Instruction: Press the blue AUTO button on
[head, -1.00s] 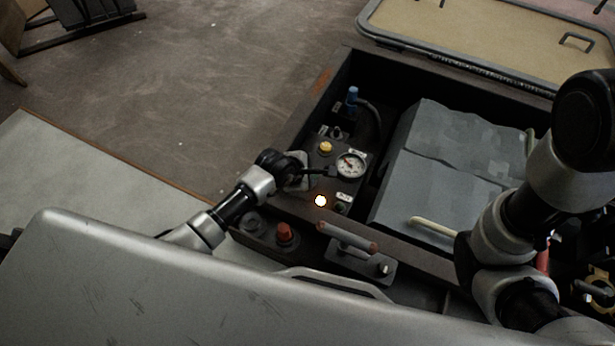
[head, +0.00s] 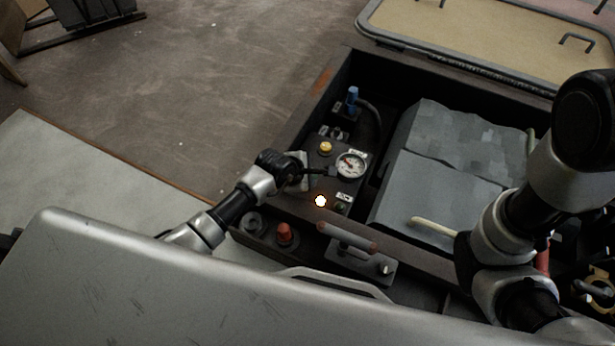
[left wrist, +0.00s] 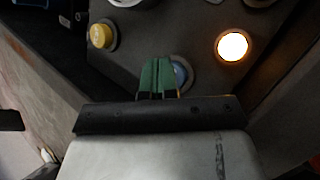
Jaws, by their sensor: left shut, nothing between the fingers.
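The blue button (left wrist: 181,73) shows in the left wrist view, partly hidden behind my fingertips. My left gripper (left wrist: 158,72) has its green fingertips shut together and empty, just beside and over the button's left part. I cannot tell whether they touch it. In the head view my left gripper (head: 322,172) is over the dark control panel (head: 322,188), left of the gauge, and the blue button is hidden there. My right arm shows at the right of the head view, but its gripper does not.
A yellow button (left wrist: 101,36) and a brightly lit button (left wrist: 232,45) flank the blue one. A round gauge (head: 350,165) and a blue-topped fitting (head: 352,95) stand close by. A red knob (head: 284,233) and a bar handle (head: 347,238) are nearer me.

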